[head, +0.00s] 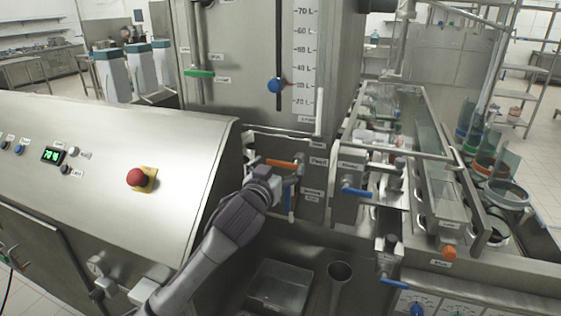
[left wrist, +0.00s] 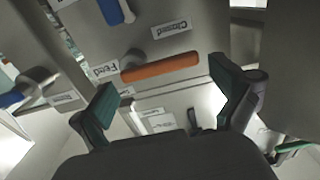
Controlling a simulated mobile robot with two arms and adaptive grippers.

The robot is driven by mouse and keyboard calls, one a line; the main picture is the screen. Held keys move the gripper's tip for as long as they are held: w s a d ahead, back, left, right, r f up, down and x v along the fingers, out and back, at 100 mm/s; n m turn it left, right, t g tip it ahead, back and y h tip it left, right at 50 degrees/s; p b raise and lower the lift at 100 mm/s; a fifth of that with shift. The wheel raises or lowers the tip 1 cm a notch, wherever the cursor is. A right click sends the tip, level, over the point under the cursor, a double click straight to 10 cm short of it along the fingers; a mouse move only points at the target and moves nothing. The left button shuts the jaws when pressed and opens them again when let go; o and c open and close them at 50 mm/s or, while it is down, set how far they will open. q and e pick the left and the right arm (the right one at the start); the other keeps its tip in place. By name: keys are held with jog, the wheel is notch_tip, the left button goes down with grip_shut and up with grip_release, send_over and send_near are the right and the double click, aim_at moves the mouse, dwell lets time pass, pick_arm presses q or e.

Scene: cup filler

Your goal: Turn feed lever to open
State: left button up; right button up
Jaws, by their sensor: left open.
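The feed lever (head: 280,163) is an orange handle on the steel front of the machine, lying roughly level, with a label (head: 318,161) to its right. In the left wrist view the orange lever (left wrist: 160,67) lies between signs reading "Feed" (left wrist: 103,70) and "Closed" (left wrist: 171,29). My left gripper (head: 277,180) is just in front of and below the lever. Its two green-padded fingers (left wrist: 163,95) are spread wide, with the lever ahead of the gap. I cannot tell whether they touch it. The gripper is empty. My right gripper is out of view.
Blue-handled levers stand close by: one just below (head: 290,201), one to the right (head: 356,192). A sloped control panel with a red emergency button (head: 136,177) stands at left. A level gauge with a blue knob (head: 274,86) rises above. An open bin (head: 279,287) sits below.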

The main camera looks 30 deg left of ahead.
pick_arm(q)
jog(key=shift+w+a, duration=0.15)
jog(key=shift+w, duration=0.35)
jog(key=c, duration=1.4)
